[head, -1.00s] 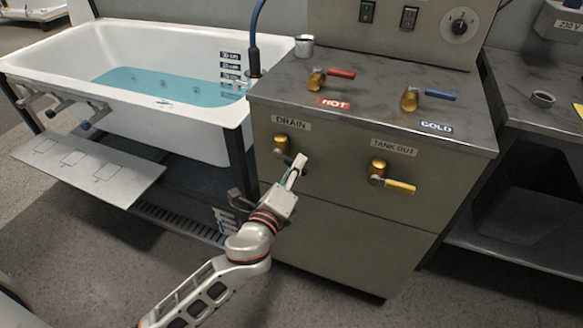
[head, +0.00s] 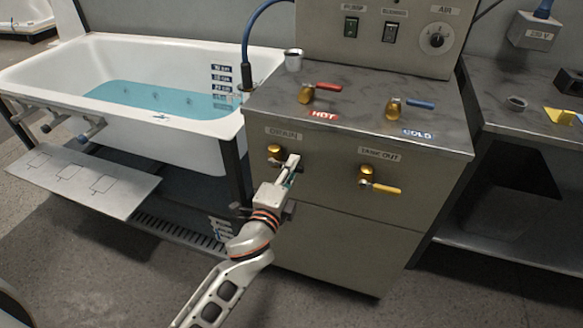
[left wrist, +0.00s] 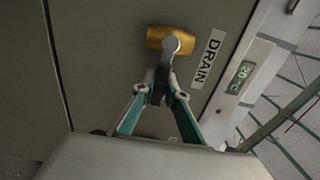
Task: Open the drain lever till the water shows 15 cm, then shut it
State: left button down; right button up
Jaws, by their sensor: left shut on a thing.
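The drain valve (head: 274,150) is a brass fitting under the DRAIN label on the cabinet front. It also shows in the left wrist view (left wrist: 168,38). My left gripper (head: 292,164) is at this valve, just to its lower right. In the left wrist view its fingers (left wrist: 160,92) are closed on the drain lever (left wrist: 170,58), whose outer end they hide. The white bathtub (head: 180,128) holds blue water (head: 150,97). My right gripper is out of view.
The tank-out valve (head: 367,175) with a yellow handle (head: 386,190) is right of the drain valve. A red hot lever (head: 322,86) and a blue cold lever (head: 420,103) sit on the cabinet top.

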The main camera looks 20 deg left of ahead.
pick_arm(q)
jog(key=c, duration=2)
grip_release()
jog(key=s, duration=1.2)
jog(key=shift+a, duration=0.2)
